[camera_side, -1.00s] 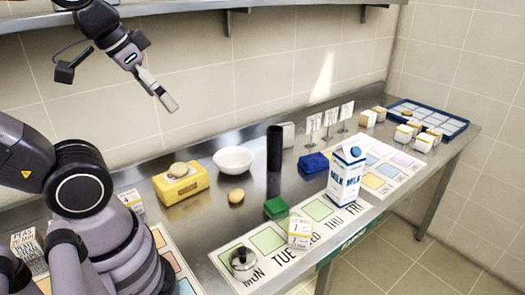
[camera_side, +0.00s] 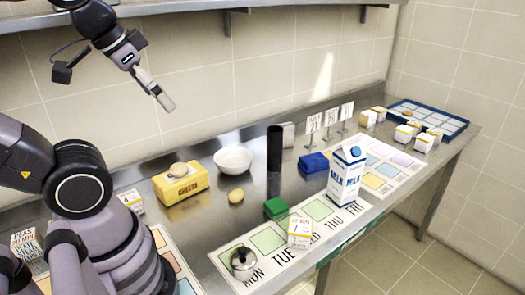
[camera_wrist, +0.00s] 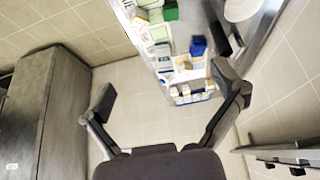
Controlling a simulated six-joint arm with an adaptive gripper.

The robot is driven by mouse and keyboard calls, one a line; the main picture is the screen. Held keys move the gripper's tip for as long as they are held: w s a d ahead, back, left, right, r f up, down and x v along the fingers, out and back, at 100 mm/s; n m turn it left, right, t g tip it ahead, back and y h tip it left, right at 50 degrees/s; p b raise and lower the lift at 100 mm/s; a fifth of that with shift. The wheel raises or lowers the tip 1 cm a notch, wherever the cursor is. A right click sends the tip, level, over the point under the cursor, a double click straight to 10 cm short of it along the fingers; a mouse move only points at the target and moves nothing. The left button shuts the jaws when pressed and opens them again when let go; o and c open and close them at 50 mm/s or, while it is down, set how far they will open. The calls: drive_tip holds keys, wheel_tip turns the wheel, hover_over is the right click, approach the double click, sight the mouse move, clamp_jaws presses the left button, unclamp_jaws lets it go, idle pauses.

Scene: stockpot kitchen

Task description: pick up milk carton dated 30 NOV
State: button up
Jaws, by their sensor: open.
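A tall white and blue milk carton (camera_side: 346,174) stands upright on the day-labelled mat, near the counter's front edge. It reads MILK on its side; no date is legible on it. My gripper (camera_side: 165,101) is high above the back left of the counter, far from the carton. In the wrist view my gripper (camera_wrist: 168,98) has its two fingers wide apart with nothing between them.
Around the carton are a blue block (camera_side: 313,163), a green block (camera_side: 276,208), a small white carton (camera_side: 300,232) and a dark cylinder (camera_side: 274,148). A white bowl (camera_side: 233,160), a yellow box (camera_side: 181,184) and a metal pot (camera_side: 243,263) stand further left. A blue tray (camera_side: 456,128) is far right.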

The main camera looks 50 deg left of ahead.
sight(348, 162)
drive_tip(key=shift+w, duration=0.1)
drive_tip(key=w+f+m+t, duration=0.1)
drive_tip(key=w+f+t, duration=0.25)
drive_tip(key=w, duration=1.15)
drive_tip(key=w+f+t, duration=0.2)
drive_tip(key=w+f, duration=0.3)
drive_tip(key=w, duration=1.1)
drive_tip(key=w+d+f+m+t+h, duration=0.1)
drive_tip(key=w+d+f+t+h, duration=0.15)
drive_tip(key=w+f, duration=0.5)
drive_tip(key=s+f+t, duration=0.4)
drive_tip(key=f, duration=0.9)
drive_tip(key=shift+h, duration=0.35)
drive_tip(key=w+d, duration=0.1)
drive_tip(key=w, duration=0.7)
drive_tip(key=w+d, duration=0.1)
drive_tip(key=w, duration=0.4)
drive_tip(key=shift+w+d+f, duration=0.1)
drive_tip(key=shift+d, duration=0.2)
